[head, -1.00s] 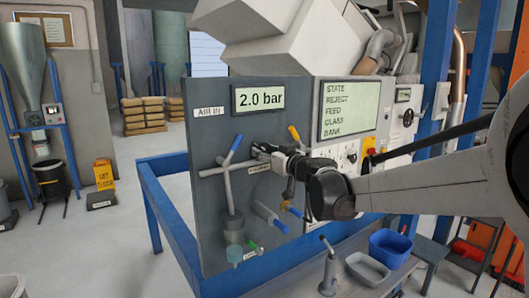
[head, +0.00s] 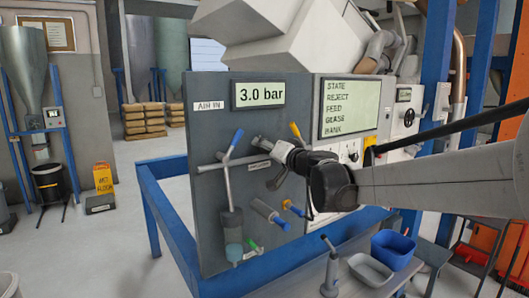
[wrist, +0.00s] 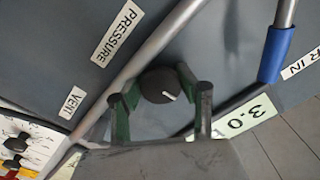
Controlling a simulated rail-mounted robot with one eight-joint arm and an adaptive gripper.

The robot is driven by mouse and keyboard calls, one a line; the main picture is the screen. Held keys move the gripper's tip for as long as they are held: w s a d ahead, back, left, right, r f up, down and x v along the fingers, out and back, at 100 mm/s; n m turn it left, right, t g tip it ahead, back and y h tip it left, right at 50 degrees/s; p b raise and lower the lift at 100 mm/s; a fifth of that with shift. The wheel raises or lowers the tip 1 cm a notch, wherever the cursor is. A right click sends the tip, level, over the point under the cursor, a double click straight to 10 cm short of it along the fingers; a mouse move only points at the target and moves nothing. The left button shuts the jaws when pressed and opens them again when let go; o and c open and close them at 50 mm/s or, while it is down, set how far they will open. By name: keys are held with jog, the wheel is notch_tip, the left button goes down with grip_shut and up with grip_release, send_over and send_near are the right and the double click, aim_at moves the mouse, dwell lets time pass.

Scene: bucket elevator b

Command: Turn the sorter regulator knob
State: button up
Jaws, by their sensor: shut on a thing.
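The regulator knob (wrist: 160,86) is a dark round knob with a white pointer mark, set on the grey panel (head: 215,120). In the wrist view my gripper (wrist: 155,90) has its two green-padded fingers on either side of the knob, closed on it. In the head view my gripper (head: 268,152) is at the panel below the pressure display and hides most of the knob. The display (head: 260,94) above reads 3.0 bar.
A blue-handled valve (head: 237,138) and a grey pipe run left of my gripper. A yellow lever (head: 295,131) is at its upper right. Below are a blue-capped cylinder (head: 268,213), a blue bin (head: 391,247) and a grey tray (head: 370,271).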

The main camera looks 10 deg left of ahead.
jog(key=shift+m+b, duration=0.5)
jog(key=shift+m, duration=1.5)
jog(key=o, duration=1.2)
jog(key=v, duration=1.2)
jog(key=shift+r, duration=0.1)
